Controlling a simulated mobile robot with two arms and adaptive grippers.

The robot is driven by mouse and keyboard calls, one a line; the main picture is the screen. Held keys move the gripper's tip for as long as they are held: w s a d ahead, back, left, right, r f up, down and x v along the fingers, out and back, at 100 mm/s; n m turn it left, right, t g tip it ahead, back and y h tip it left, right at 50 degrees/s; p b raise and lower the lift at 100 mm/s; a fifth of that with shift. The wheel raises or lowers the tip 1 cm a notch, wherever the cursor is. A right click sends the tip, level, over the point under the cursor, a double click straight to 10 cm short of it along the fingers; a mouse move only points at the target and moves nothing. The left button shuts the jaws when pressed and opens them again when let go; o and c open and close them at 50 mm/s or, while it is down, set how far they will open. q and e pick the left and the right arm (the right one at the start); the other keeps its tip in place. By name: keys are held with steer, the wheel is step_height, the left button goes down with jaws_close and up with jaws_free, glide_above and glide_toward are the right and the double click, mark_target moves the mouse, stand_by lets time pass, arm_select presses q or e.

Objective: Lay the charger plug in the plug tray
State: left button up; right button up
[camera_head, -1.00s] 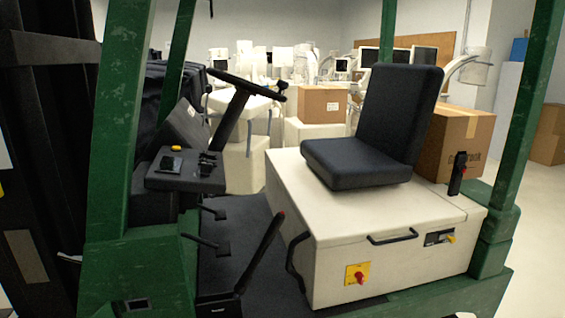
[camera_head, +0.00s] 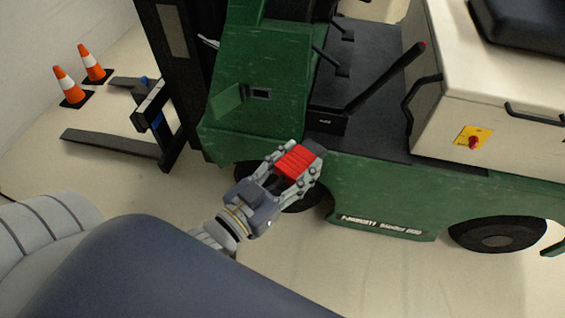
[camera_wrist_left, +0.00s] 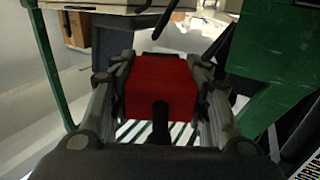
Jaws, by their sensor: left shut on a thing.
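The charger plug (camera_head: 295,165) is a red block with a dark end, held between the fingers of my left gripper (camera_head: 292,170). The gripper is shut on it, in front of the green side of the forklift, above the front wheel in the picture. In the left wrist view the red plug (camera_wrist_left: 160,87) sits between both fingers, with a dark cable at its near side. I cannot make out a plug tray for certain. A small green flap (camera_head: 228,101) stands out from the forklift's side beside a dark socket (camera_head: 259,94). My right gripper is not in view.
The green forklift (camera_head: 390,190) fills the right and middle, with a black lever (camera_head: 385,75) on its floor and a cream seat box (camera_head: 440,110). Its forks (camera_head: 110,143) lie low at left near two orange cones (camera_head: 68,86). The floor in front is clear.

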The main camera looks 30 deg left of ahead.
arm_select(q)
steer(key=w+d+r+m+g+h, duration=0.2)
steer(key=w+d+m+g+h, duration=0.1)
steer(key=d+m+g+h, duration=0.1)
steer(key=w+d+r+m+g+h, duration=0.1)
steer(key=w+d+m+g+h, duration=0.2)
steer(key=d+m+g+h, duration=0.2)
steer(key=d+h, duration=0.1)
steer(key=d, duration=0.2)
steer(key=shift+d+r+h, duration=0.35)
steer(key=shift+r+h, duration=0.05)
stand_by(0.3)
